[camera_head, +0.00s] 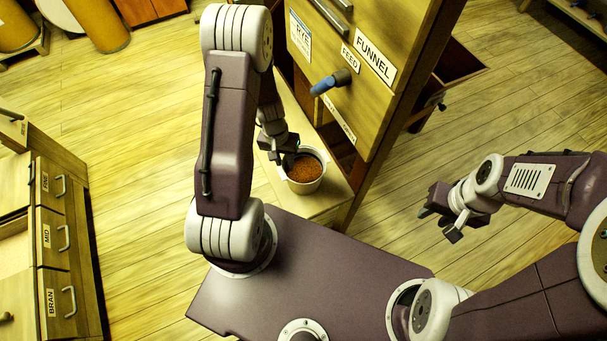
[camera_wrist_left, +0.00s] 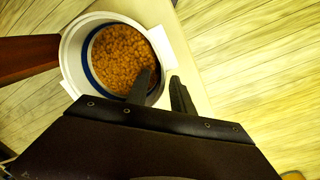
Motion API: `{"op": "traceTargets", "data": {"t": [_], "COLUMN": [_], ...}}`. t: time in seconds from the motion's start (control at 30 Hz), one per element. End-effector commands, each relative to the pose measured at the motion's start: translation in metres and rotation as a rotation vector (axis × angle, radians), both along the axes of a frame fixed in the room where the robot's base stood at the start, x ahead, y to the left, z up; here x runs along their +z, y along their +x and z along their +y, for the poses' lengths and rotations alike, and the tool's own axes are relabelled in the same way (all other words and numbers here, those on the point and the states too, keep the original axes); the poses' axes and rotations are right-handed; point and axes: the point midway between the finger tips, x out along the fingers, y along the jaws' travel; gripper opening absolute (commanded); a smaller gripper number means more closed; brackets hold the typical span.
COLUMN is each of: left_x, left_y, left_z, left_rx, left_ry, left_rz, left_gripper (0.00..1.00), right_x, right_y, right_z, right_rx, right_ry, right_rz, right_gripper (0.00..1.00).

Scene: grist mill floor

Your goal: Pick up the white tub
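The white tub (camera_head: 305,187) holds brown grain and stands upright on a pale ledge (camera_head: 325,205) at the foot of the wooden mill cabinet. My left gripper (camera_head: 281,153) is at the tub's far-left rim. In the left wrist view the tub (camera_wrist_left: 71,60) shows a blue inner ring and a white tab on its side. There the left gripper's fingers (camera_wrist_left: 161,88) are apart, one over the tub's inside and one outside its rim. Contact with the wall cannot be told. My right gripper (camera_head: 440,223) is open and empty over the floor at the right.
The mill cabinet (camera_head: 385,45) with FUNNEL and FEED labels and a blue-handled lever (camera_head: 331,82) rises right behind the tub. An open drawer (camera_head: 458,62) juts from its right side. A drawer unit (camera_head: 62,240) stands at the left. The wooden floor between is clear.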

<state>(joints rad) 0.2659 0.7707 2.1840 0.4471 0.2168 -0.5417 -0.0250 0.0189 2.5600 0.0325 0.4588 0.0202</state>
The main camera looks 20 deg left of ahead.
Motion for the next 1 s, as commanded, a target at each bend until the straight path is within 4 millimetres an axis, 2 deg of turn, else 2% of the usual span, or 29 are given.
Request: {"op": "traceTargets", "data": {"t": [0.1,0.33,0.63,0.73,1.0], "left_x": [-0.005,-0.049,-0.051,-0.051,-0.051], "left_y": [0.000,-0.002,-0.002,-0.002,-0.002], "left_z": [-0.001,-0.004,-0.004,-0.004,-0.004], "left_rx": [0.001,0.001,0.000,0.000,0.000], "left_ry": [-0.001,-0.001,0.000,0.000,0.000], "left_rz": [0.001,0.002,0.000,0.000,0.001], "left_gripper": [0.28,0.28,0.28,0.00,0.00], "right_x": [-0.003,-0.028,-0.028,-0.028,-0.028], "right_y": [0.000,0.000,0.000,0.000,0.000], "right_z": [0.000,0.000,0.000,0.000,0.000], "right_rx": [0.000,0.000,0.000,0.000,0.000], "right_ry": [0.000,0.000,0.000,0.000,0.000], "right_rz": [0.000,0.000,0.000,0.000,0.000], "right_gripper": [0.36,0.36,0.36,0.36,0.36]}}
